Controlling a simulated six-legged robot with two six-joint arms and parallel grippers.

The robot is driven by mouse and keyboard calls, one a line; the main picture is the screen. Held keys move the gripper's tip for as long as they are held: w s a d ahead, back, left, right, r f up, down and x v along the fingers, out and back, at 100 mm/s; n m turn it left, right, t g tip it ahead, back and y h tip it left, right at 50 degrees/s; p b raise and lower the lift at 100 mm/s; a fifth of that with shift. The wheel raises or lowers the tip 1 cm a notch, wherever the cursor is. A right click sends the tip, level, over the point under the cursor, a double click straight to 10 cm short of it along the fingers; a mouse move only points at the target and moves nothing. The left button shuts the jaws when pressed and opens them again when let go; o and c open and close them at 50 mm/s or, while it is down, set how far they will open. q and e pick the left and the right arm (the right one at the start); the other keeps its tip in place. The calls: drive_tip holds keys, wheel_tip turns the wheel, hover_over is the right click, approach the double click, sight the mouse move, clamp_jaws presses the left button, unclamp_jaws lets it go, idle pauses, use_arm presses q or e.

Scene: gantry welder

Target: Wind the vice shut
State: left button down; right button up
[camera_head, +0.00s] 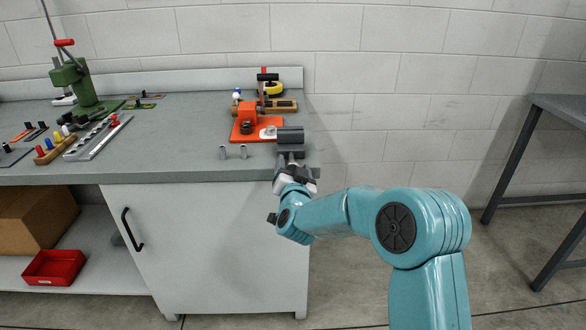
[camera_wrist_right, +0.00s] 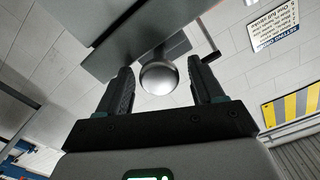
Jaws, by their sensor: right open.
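The vice (camera_head: 290,134) is a dark grey block at the front right corner of the bench. In the right wrist view its grey body (camera_wrist_right: 125,40) fills the top. A round, shiny metal end (camera_wrist_right: 159,77) sticks out from it toward me, and a thin dark bar (camera_wrist_right: 207,36) shows just to its right. My right gripper (camera_head: 289,166) is at the front of the vice, below it in the head view. In the right wrist view it is open (camera_wrist_right: 161,90), with one finger on each side of the round end and small gaps showing. My left gripper is not in view.
Two small grey pegs (camera_head: 243,152) stand left of the vice. A green press (camera_head: 78,85) and small parts are at the far left.

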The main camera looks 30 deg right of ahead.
drive_tip(key=c, duration=1)
